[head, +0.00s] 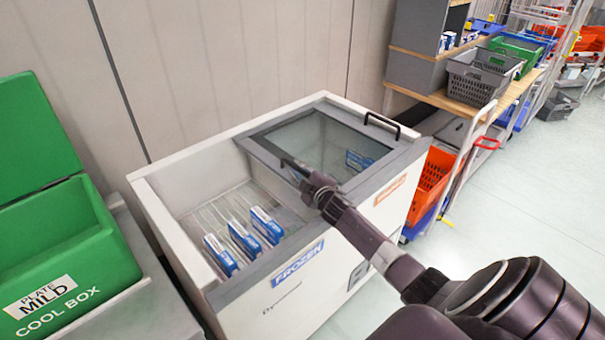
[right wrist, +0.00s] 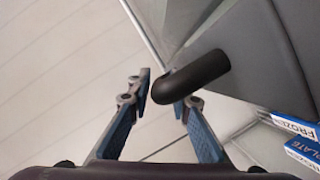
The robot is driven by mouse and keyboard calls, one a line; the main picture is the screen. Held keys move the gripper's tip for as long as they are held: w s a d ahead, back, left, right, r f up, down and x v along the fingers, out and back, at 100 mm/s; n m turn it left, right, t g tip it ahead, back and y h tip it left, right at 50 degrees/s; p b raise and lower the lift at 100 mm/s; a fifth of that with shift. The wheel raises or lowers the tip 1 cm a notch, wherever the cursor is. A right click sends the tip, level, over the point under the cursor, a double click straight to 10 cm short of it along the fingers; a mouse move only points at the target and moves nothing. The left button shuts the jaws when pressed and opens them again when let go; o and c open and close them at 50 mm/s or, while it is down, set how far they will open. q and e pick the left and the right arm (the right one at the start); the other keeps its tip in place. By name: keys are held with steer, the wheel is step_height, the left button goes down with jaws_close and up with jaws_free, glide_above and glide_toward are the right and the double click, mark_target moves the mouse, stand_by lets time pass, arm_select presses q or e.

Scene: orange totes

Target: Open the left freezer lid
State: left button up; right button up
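The white chest freezer (head: 302,289) stands with its left half uncovered, showing blue-and-white boxes inside. Grey-framed glass (head: 325,142) covers its right half, so the left lid appears slid right, over or under the other lid. My right gripper (head: 298,172) is at the left front of this glass, its fingers small and partly hidden by my arm. My left gripper is not in view.
A second black handle (head: 382,124) is at the right lid's back right. A green cool box (head: 65,255) stands left of the freezer. An orange crate (head: 432,184) and a loaded shelf (head: 480,98) are at the right. The floor (head: 545,205) at right is clear.

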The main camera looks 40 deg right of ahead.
steer(key=v, duration=1.2)
steer(key=shift+d, duration=0.1)
